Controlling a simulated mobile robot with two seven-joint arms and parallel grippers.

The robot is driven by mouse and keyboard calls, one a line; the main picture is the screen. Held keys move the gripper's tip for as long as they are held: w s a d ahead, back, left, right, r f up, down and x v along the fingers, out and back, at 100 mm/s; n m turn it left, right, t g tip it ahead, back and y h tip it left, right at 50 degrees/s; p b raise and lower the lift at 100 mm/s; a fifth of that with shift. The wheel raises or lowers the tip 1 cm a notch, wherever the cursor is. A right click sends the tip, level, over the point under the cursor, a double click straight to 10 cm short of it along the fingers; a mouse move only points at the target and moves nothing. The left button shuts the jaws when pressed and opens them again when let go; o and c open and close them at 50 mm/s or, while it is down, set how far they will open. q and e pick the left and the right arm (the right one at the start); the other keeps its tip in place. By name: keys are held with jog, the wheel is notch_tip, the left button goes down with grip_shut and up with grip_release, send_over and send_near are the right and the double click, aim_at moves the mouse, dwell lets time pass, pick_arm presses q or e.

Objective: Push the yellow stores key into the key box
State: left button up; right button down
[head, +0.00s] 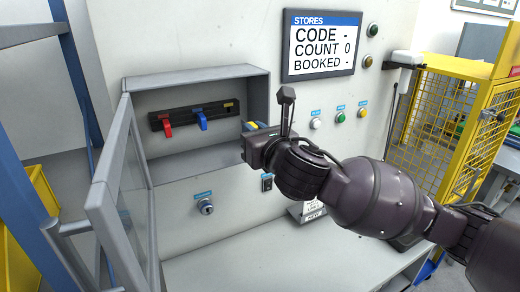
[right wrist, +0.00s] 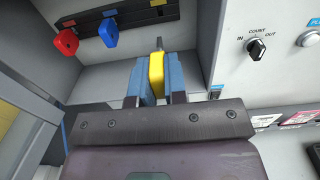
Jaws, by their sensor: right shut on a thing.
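The yellow stores key (right wrist: 156,75) is between the blue finger pads of my right gripper (right wrist: 157,82) in the right wrist view. In the head view, this gripper (head: 252,130) is at the right side of the open key box (head: 262,92), and only a bit of yellow shows there. The black key rail (head: 187,117) inside the box has a yellow mark (head: 229,106) at its right end, with no key under it. My left gripper is out of view.
A red key (head: 166,130) and a blue key (head: 202,124) hang on the rail left of the yellow mark. The box's glazed door (head: 122,190) stands open at left. The display (head: 321,45) reads CODE -, COUNT 0, BOOKED -. A lock (head: 206,206) sits below the box.

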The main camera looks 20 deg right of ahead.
jog(key=shift+w+a+r, duration=0.1)
jog(key=shift+w+r, duration=0.1)
jog(key=shift+w, duration=0.3)
jog(key=shift+w+a, duration=0.25)
jog(key=shift+w, duration=1)
jog(key=shift+w+a, duration=0.25)
jog(key=shift+w, duration=1)
jog(key=shift+w+a, duration=0.2)
jog(key=shift+w, duration=0.8)
jog(key=shift+w+a, duration=0.2)
jog(key=shift+w, duration=0.75)
dwell(1.2)
jog(key=c, duration=1.1)
grip_release()
